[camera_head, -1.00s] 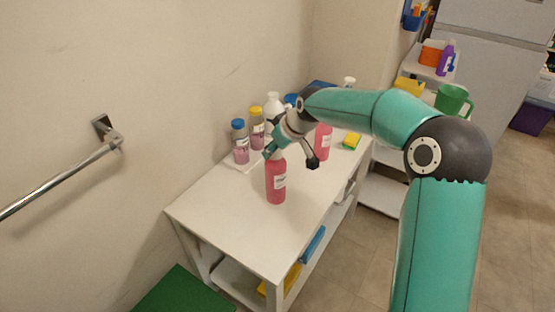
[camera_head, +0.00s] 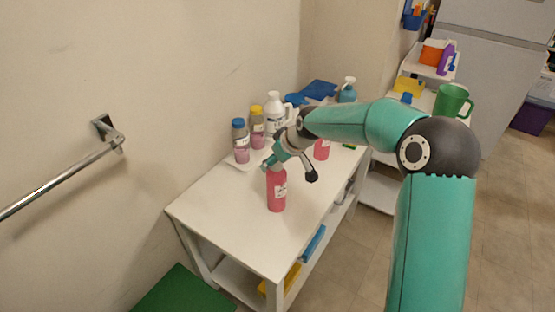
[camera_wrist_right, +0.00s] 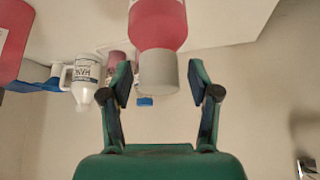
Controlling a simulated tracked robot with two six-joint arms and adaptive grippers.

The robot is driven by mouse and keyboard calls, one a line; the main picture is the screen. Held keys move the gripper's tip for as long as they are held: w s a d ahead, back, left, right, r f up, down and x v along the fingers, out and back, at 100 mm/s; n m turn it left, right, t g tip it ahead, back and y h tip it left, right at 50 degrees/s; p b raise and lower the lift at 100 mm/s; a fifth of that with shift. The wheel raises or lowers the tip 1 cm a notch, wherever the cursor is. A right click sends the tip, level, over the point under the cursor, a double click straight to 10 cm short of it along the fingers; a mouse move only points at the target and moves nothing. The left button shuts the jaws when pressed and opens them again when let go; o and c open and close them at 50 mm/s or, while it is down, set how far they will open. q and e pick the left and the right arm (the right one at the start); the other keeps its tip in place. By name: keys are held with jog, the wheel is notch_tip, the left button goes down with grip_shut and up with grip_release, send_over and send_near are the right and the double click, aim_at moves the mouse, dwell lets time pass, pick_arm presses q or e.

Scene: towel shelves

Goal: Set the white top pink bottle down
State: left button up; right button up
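The white top pink bottle (camera_head: 277,195) appears upright on the white table (camera_head: 235,225), near its front part. Its cap is mostly hidden by my right gripper (camera_head: 271,164) in the head view. In the right wrist view, the bottle's pink body (camera_wrist_right: 158,22) and pale cap (camera_wrist_right: 158,70) show between the two fingers of my right gripper (camera_wrist_right: 160,85). The fingers are spread, with a gap on each side of the cap. My left gripper is in neither view.
Another pink bottle (camera_head: 321,150) stands further back. A blue-capped bottle (camera_head: 240,142), a yellow-capped bottle (camera_head: 257,130) and a white jug (camera_head: 274,113) stand along the wall side. The table's front left is clear. A towel bar (camera_head: 60,178) is on the left wall.

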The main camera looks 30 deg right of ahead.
jog(key=b+v, duration=0.1)
jog(key=v, duration=1.1)
jog(key=shift+b, duration=0.3)
jog(key=shift+r, duration=0.1)
jog(key=shift+s, duration=0.1)
